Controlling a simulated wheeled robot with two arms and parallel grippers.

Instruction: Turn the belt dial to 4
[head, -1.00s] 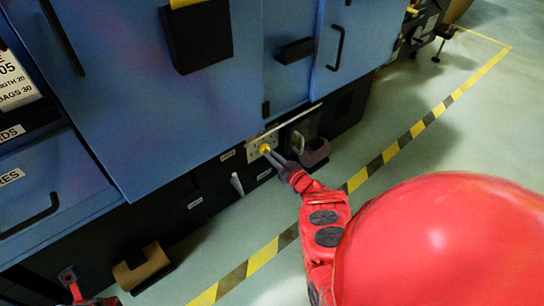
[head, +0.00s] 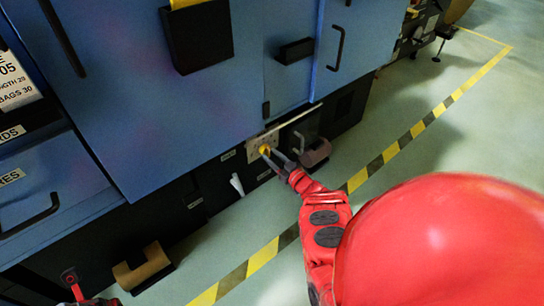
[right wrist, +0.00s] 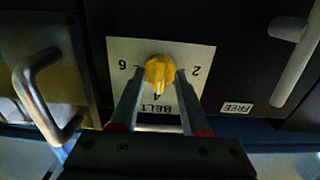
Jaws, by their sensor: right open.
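The belt dial is a yellow knob (right wrist: 159,70) on a pale plate (right wrist: 118,52) marked BELT, seen upside down in the right wrist view. A 6 is left of the knob and a 2 right of it. The knob also shows in the head view (head: 264,149). My left gripper (head: 72,284) is at the lower left, its jaws unclear.
A metal handle (right wrist: 40,92) stands left of the plate and a pale bar handle (right wrist: 297,62) right of it. A FREE label (right wrist: 236,107) is nearby. Blue cabinet doors (head: 190,110) rise above. Yellow-black floor tape (head: 388,152) runs along the open floor.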

